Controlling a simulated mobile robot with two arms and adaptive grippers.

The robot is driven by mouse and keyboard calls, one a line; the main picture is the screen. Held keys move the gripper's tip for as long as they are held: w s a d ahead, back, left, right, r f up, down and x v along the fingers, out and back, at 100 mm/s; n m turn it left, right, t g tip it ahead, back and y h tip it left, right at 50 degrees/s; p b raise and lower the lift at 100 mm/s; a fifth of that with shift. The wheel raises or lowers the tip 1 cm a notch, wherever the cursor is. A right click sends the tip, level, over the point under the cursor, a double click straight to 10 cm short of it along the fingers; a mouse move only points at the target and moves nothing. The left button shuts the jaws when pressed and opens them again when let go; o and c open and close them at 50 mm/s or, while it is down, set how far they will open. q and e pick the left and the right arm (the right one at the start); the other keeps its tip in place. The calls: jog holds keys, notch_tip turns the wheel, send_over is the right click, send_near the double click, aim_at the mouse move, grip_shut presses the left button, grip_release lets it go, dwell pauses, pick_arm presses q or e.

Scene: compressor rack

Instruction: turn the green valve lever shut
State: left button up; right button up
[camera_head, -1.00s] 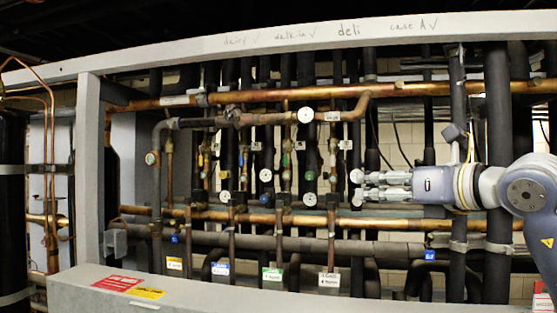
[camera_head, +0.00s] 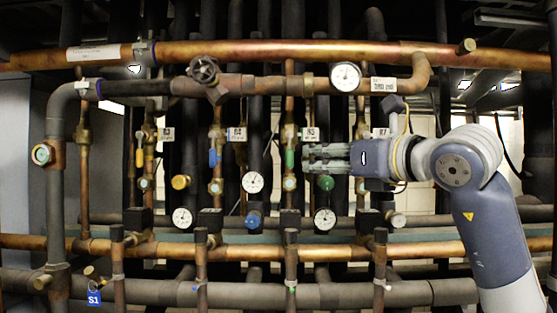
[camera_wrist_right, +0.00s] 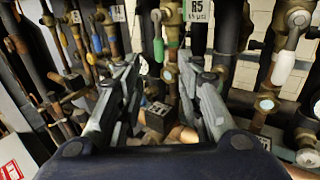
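The green valve lever (camera_head: 290,158) hangs down on a vertical copper pipe below a white tag in the head view. It also shows in the right wrist view (camera_wrist_right: 158,49), beyond the fingers, below a tag. My right gripper (camera_head: 308,158) points left, its fingertips just to the right of the lever in the picture. In the wrist view my right gripper (camera_wrist_right: 158,75) is open, with nothing between its fingers. I cannot tell how far the lever lies beyond the fingertips. My left gripper is not in view.
A yellow lever (camera_head: 139,157) and a blue lever (camera_head: 213,157) hang to the left. A white lever (camera_wrist_right: 283,68) is to the right in the wrist view. A green knob (camera_head: 325,182) and dial gauges (camera_head: 325,219) sit below. A copper pipe (camera_head: 240,50) runs above.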

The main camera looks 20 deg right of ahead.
aim_at(292, 158)
jog(key=p+x, duration=0.1)
jog(key=x, duration=0.2)
jog(key=p+x, duration=0.1)
jog(key=shift+w+a+r+p, duration=0.1)
jog(key=shift+w+r+p, duration=0.1)
jog(key=shift+r+p, duration=0.15)
jog(key=x, duration=0.1)
jog(key=p+x, duration=0.1)
jog(key=x, duration=0.3)
jog(key=shift+f+p, duration=0.3)
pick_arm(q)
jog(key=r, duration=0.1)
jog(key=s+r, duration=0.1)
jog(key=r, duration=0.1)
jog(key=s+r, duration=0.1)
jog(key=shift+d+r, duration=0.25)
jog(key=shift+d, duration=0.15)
pick_arm(e)
grip_shut()
